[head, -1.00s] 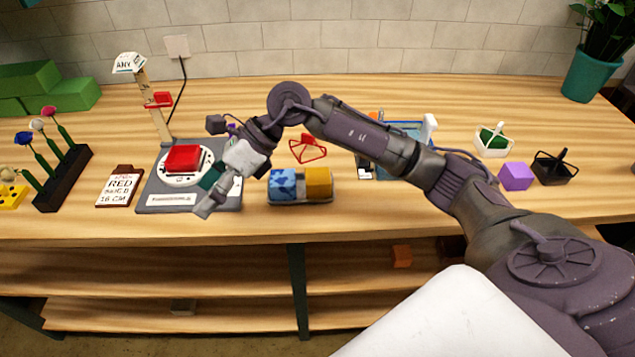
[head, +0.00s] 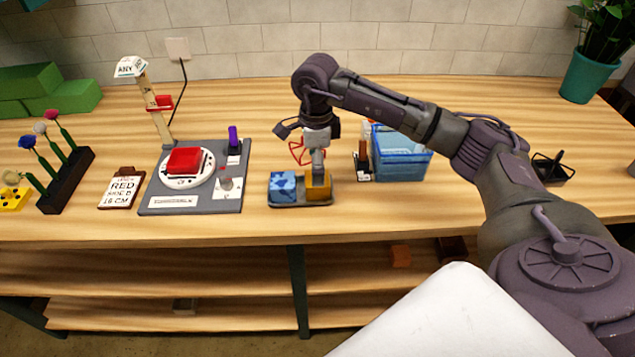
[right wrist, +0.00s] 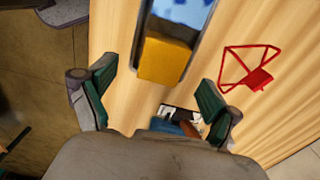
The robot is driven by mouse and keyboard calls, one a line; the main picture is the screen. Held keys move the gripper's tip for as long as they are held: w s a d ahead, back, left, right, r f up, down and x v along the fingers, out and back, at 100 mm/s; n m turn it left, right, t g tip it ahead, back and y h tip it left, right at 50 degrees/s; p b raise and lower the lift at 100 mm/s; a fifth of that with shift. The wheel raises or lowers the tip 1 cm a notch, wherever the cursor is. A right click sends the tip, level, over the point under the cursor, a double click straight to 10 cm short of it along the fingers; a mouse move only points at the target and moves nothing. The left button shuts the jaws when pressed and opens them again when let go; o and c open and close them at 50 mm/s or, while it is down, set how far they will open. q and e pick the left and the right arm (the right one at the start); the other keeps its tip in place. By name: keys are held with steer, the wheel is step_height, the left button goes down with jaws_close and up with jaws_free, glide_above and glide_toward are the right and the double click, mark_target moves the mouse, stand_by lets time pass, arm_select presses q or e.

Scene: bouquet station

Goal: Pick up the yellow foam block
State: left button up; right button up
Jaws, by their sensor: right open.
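The yellow foam block (head: 322,193) sits at the right end of a small grey tray (head: 290,204), beside a blue patterned block (head: 283,184). My right gripper (head: 317,168) points down over the yellow block, partly covering it in the head view. In the right wrist view the right gripper (right wrist: 157,88) has its two fingers spread wide. The yellow block (right wrist: 165,60) shows beyond and between the fingertips, with nothing held. Whether a finger touches it cannot be told. My left gripper is not in view.
A grey station with a red block (head: 184,160) stands to the left. A red wire frame (head: 298,150) is behind the tray. A blue bin (head: 402,147) stands to the right, and a black wire basket (head: 553,168) farther right. Bare table lies in front of the tray.

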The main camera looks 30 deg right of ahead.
steer(key=f+p, duration=0.1)
steer(key=f, duration=0.1)
steer(key=f+p, duration=0.1)
steer(key=f, duration=0.2)
steer(key=shift+w+d, duration=0.1)
steer(key=shift+d, duration=0.1)
steer(key=shift+f, duration=0.25)
steer(key=c, duration=1.3)
steer(key=shift+w+r, duration=0.1)
steer(key=shift+c, duration=0.2)
